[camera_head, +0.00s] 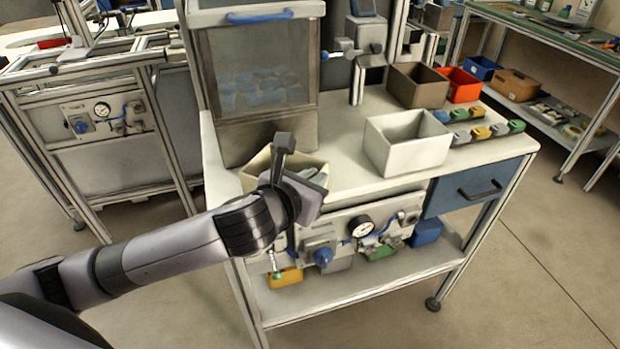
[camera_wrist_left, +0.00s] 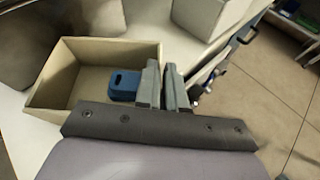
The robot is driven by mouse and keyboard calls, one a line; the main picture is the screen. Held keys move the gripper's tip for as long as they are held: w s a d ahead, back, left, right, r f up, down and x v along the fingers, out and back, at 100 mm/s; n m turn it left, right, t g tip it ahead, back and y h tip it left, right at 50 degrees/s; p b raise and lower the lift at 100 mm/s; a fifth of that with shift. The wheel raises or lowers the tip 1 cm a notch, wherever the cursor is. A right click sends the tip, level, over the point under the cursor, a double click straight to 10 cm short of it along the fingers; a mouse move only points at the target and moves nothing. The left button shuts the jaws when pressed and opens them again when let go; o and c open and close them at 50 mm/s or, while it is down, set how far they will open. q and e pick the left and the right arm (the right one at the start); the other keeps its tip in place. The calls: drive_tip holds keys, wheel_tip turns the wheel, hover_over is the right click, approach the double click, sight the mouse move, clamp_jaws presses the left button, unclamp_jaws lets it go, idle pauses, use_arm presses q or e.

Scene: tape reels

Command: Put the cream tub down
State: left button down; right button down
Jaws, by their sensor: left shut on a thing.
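The cream tub (camera_head: 253,170) is at the front left of the white workbench, partly hidden behind my left gripper (camera_head: 284,178) in the head view. In the left wrist view the cream tub (camera_wrist_left: 52,76) is open-topped and looks upright. A blue piece (camera_wrist_left: 123,86) lies inside it. The fingers of my left gripper (camera_wrist_left: 163,80) are shut on the tub's right wall in that view. I cannot tell whether the tub's base touches the bench. My right gripper is out of view.
A white bin (camera_head: 408,143), a brown bin (camera_head: 418,86) and a red bin (camera_head: 460,86) stand to the right on the workbench (camera_head: 350,178). A cabinet with a clear front (camera_head: 262,75) stands just behind the tub. Bare bench top shows between tub and white bin.

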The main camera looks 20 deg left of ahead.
use_arm(q)
drive_tip(key=c, duration=1.2)
unclamp_jaws()
